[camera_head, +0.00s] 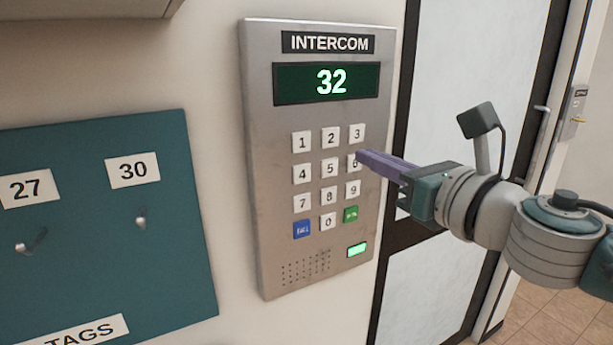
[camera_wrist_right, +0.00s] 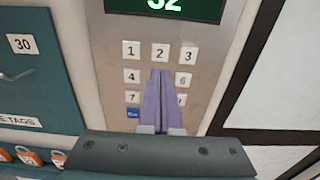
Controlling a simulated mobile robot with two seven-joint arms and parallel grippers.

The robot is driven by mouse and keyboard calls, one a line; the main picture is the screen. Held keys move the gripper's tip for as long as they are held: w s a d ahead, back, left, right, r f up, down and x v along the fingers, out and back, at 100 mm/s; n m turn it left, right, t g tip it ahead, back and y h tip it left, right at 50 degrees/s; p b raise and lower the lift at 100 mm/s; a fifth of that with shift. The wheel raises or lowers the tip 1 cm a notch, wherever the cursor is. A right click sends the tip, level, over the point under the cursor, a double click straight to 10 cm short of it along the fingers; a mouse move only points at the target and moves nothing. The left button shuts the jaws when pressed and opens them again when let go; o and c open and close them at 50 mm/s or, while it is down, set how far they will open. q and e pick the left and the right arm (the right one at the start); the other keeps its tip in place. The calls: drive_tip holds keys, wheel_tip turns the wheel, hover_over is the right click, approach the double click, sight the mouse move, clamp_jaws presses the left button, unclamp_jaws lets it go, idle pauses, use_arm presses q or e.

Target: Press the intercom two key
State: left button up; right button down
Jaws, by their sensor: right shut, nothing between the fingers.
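The intercom (camera_head: 320,215) is a grey metal panel on the wall, and its green display (camera_head: 327,83) reads 32. The two key (camera_head: 331,138) is a white key in the middle of the top row; it also shows uncovered in the right wrist view (camera_wrist_right: 160,52). My right gripper (camera_head: 360,156) is shut and empty, its purple fingers pointing at the keypad, with the tips by the six key (camera_head: 353,163) in the head view. In the right wrist view the fingertips (camera_wrist_right: 160,73) lie just below the two key and hide the five key. Contact with the panel cannot be told. My left gripper is not in view.
A teal board (camera_head: 105,225) with hooks and the labels 27 and 30 hangs left of the intercom. A framed door (camera_head: 455,100) stands to the right. A green light (camera_head: 357,250) glows low on the panel. Orange tags (camera_wrist_right: 30,156) show at the lower left of the wrist view.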

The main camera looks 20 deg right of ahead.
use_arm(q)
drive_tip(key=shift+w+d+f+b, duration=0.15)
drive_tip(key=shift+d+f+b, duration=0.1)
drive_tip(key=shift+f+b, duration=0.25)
use_arm(e)
drive_tip(key=shift+s+d, duration=0.15)
drive_tip(key=shift+s, duration=1.35)
drive_tip(key=shift+s+d, duration=0.15)
drive_tip(key=shift+s, duration=1.3)
